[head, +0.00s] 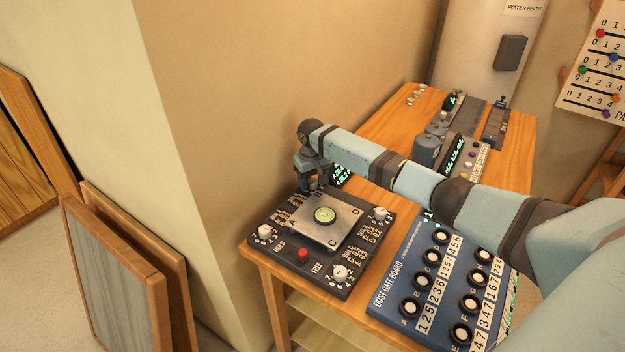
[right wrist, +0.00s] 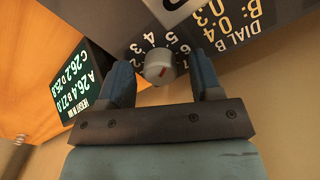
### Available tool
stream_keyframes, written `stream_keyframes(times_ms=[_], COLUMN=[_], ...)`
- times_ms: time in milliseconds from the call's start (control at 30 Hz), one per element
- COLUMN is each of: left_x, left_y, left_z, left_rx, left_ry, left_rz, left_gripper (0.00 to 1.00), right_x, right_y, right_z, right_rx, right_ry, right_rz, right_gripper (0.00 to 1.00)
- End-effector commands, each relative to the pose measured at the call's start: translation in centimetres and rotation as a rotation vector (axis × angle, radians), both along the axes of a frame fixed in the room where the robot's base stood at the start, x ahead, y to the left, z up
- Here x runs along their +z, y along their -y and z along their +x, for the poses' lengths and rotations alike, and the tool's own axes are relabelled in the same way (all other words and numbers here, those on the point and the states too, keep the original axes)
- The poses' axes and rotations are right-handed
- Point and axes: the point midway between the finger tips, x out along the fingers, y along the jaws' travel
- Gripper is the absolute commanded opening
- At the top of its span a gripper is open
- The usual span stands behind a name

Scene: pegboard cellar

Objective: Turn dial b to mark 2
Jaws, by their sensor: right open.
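Dial b (right wrist: 160,68) is a pale round knob with a small red mark, in an arc of printed numbers, next to a "DIAL B" label in the right wrist view. I cannot tell surely which number its mark points at. My right gripper (head: 316,187) is over the far corner of the dark levelling box (head: 300,277) and hides dial b in the head view. In the right wrist view my right gripper (right wrist: 161,84) is open, with one finger on each side of the knob. I cannot tell whether the fingers touch it. My left gripper is not in view.
The box carries a tilting plate (head: 345,227) with a round bubble level (head: 324,215), other white dials (head: 265,232) and a red button (head: 303,253). A lit green readout (right wrist: 83,87) stands beside dial b. A blue dust gate board (head: 392,318) lies to the right.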

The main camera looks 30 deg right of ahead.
Motion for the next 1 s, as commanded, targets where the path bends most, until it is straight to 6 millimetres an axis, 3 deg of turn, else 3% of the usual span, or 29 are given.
stream_keyframes(times_ms=[33, 200, 267, 667, 1000], left_x=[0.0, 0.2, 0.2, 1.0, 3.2], left_y=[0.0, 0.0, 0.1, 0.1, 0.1], left_z=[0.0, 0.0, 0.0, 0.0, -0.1], left_rx=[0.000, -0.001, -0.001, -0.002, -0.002], left_ry=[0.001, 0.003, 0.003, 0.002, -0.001], left_rz=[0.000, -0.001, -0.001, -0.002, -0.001], left_gripper=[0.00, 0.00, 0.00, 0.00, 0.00], right_x=[0.0, 0.0, 0.0, 0.3, 0.5], right_y=[0.0, 0.0, 0.0, 0.0, -0.1], right_z=[0.0, 0.0, 0.0, 0.0, 0.0], right_rx=[0.000, 0.000, 0.000, 0.067, 0.326], right_ry=[0.000, 0.000, 0.000, 0.000, 0.001], right_rz=[0.000, 0.000, 0.000, 0.000, 0.001], right_gripper=[0.59, 0.20, 0.10, 0.10, 0.10])
